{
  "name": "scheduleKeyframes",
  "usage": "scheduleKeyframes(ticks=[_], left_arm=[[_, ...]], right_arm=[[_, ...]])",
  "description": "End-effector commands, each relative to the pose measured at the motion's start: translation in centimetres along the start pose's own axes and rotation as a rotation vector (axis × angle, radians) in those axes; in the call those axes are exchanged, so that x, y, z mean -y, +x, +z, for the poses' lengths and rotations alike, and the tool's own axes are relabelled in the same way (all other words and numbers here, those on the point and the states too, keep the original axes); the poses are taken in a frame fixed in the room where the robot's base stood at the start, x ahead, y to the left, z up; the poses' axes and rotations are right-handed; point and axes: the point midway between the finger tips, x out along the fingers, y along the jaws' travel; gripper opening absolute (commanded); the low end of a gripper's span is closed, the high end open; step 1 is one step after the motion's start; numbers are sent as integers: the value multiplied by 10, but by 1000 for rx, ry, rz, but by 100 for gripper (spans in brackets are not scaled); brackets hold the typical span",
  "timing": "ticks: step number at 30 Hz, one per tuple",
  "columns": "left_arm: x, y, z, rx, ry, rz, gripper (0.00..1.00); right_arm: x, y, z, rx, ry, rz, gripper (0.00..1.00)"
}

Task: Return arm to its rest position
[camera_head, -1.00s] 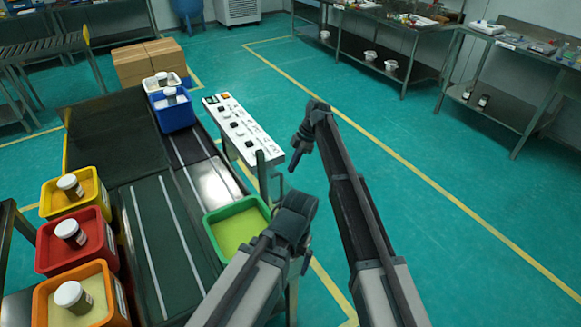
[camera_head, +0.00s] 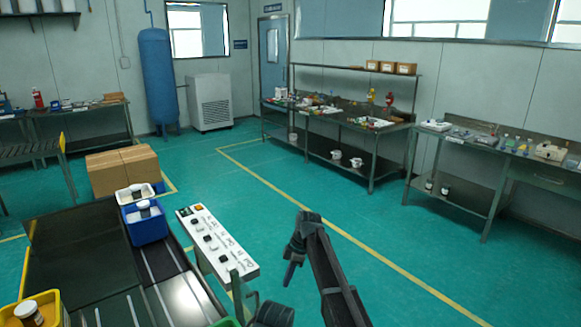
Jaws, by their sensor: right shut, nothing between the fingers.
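My right arm rises from the bottom edge in the camera_head view and bends at the top. My right gripper (camera_head: 289,277) hangs down from that bend, shut and empty, in front of the teal floor (camera_head: 365,265). It is to the right of the white control panel (camera_head: 217,245) and apart from it in the picture. Only a dark joint of my left arm shows at the bottom edge; my left gripper is out of view.
The sieve machine (camera_head: 85,257) fills the lower left, with a blue bin (camera_head: 147,229) and a yellow bin (camera_head: 47,308) beside it. Cardboard boxes (camera_head: 122,170) stand behind. Cluttered benches (camera_head: 335,119) line the far wall. Open floor lies to the right.

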Motion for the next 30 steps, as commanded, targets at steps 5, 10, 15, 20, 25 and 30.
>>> scheduleKeyframes(ticks=[5,10,15,20,25,30], left_arm=[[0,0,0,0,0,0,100],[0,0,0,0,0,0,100],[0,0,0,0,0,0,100],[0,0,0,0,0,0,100],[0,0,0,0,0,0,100],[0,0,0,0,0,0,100]], right_arm=[[104,-6,67,73,511,84,0],[174,-10,111,109,944,178,0],[222,-13,138,117,1238,255,0],[260,-15,156,115,1455,318,0],[288,-14,162,114,1608,368,0],[295,-3,128,174,1513,345,0]])
